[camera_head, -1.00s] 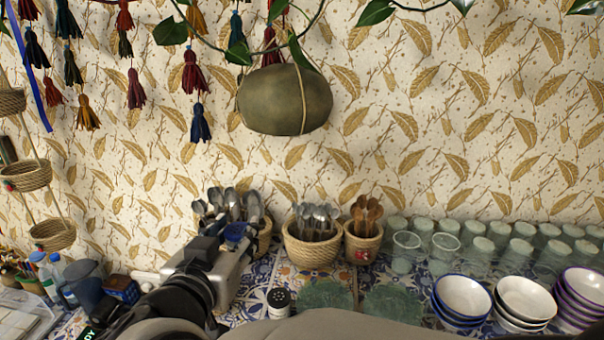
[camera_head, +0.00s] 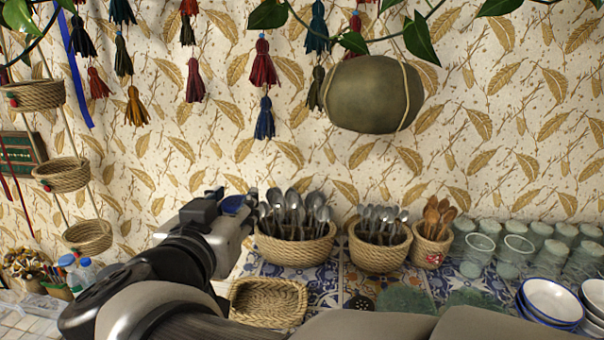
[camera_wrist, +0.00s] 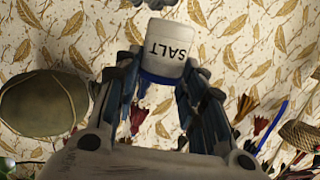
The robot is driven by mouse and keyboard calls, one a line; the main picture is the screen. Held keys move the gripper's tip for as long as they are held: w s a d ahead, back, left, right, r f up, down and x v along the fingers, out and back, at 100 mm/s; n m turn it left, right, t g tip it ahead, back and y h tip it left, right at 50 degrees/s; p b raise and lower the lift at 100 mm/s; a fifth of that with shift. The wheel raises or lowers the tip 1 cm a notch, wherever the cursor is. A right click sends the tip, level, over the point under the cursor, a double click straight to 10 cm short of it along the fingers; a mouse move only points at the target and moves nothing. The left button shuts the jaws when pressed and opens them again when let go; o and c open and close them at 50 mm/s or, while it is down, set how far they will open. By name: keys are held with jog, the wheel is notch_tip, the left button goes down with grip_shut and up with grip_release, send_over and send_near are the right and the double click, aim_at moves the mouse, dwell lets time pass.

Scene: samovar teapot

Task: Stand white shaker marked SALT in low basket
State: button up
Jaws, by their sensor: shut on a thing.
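The white shaker marked SALT (camera_wrist: 166,48) is between the fingers of my gripper (camera_wrist: 161,70) in the wrist view. Its lettering and the whole background appear upside down there, and a blue band shows at its lower picture edge. In the head view my gripper (camera_head: 222,212) is raised at left centre, in front of the wall. A blue part shows at its tip; the rest of the shaker is hard to make out there. The low basket (camera_head: 268,302), woven and rectangular, lies on the tiled counter below and right of my gripper. It looks empty, and my arm hides its front edge.
Round baskets of metal spoons (camera_head: 295,250) and (camera_head: 380,250), and one of wooden spoons (camera_head: 432,252), stand behind. A dark-topped shaker (camera_head: 358,303) and green dishes (camera_head: 404,299) are to the right. Glasses (camera_head: 480,250) and bowls (camera_head: 550,300) stand farther right.

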jog(key=f+b, duration=0.3)
jog(key=f, duration=0.3)
jog(key=f+b, duration=0.2)
jog(key=f, duration=0.4)
jog(key=f+b, duration=0.3)
jog(key=f, duration=0.3)
jog(key=shift+d+f+b, duration=0.3)
jog(key=shift+b, duration=0.05)
jog(key=shift+f, duration=0.15)
jog(key=o, duration=1.1)
jog(key=shift+r, duration=0.2)
